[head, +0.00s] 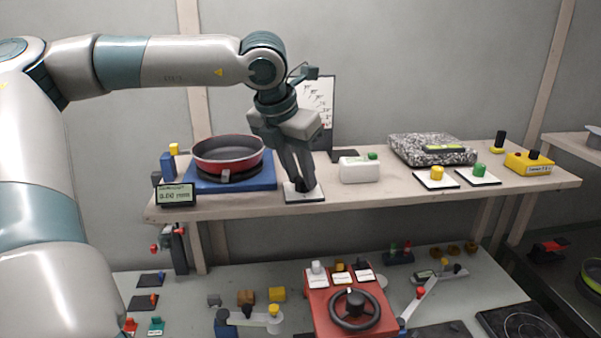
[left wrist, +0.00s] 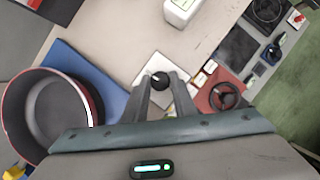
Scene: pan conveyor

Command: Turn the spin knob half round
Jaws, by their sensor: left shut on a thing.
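A black knob (left wrist: 161,78) stands on a small white plate (head: 312,197) near the front edge of the upper shelf. My left gripper (head: 302,182) comes down from above and is shut on the black knob. In the left wrist view the knob sits between the two fingertips (left wrist: 160,87), with a light mark on its top. In the head view the fingers hide most of the knob. My right gripper is in neither view.
On the shelf, a red pan (head: 228,153) on a blue base (head: 262,180) stands left of the plate. A white box with a green button (head: 360,172) stands to the right. A small readout (head: 176,194) is at the left edge. A red wheel station (head: 318,311) is below.

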